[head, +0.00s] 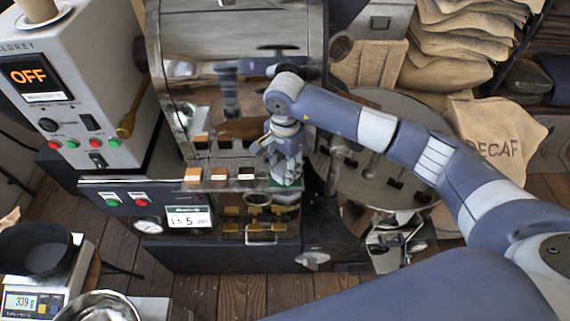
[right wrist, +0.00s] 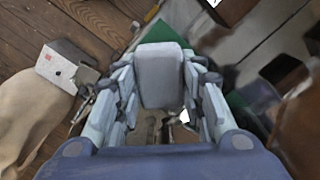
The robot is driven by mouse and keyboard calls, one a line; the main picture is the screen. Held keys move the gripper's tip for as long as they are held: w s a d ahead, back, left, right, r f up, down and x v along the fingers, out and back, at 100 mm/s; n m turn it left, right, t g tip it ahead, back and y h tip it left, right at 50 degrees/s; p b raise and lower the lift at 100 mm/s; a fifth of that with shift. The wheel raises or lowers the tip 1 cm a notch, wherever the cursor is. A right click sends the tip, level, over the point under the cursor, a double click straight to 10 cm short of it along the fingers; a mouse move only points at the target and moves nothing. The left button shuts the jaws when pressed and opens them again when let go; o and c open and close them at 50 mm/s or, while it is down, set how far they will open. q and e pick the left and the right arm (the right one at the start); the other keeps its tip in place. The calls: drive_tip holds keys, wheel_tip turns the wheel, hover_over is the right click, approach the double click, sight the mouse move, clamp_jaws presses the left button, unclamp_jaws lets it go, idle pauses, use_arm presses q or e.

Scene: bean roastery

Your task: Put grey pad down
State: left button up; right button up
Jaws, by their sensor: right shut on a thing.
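The grey pad (right wrist: 160,75) is a pale grey block with rounded corners, held between the fingers of my right gripper (right wrist: 158,90) in the right wrist view. In the head view my right gripper (head: 285,170) points down at the right end of the roaster's front ledge (head: 150,181). A green surface (right wrist: 164,36) lies behind the pad in the wrist view; I cannot tell whether the pad touches it. In the head view the gripper largely hides the pad. My left gripper is not in view.
Several small brown-toned swatches (head: 220,173) sit along the ledge left of the gripper. The shiny roaster drum (head: 210,100) rises behind. A round cooling tray (head: 375,185) is at the right, under my arm. A scale (head: 38,298) with a black bowl (head: 36,249) stands lower left.

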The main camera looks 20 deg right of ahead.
sight(285, 167)
drive_tip(key=shift+f+b, duration=0.2)
drive_tip(key=shift+b, duration=0.1)
drive_tip(key=o, duration=0.9)
drive_tip(key=shift+r, duration=0.1)
drive_tip(key=shift+r, duration=0.1)
wheel_tip(285, 167, up, 12)
drive_tip(key=b, duration=0.3)
drive_tip(key=shift+s, duration=0.1)
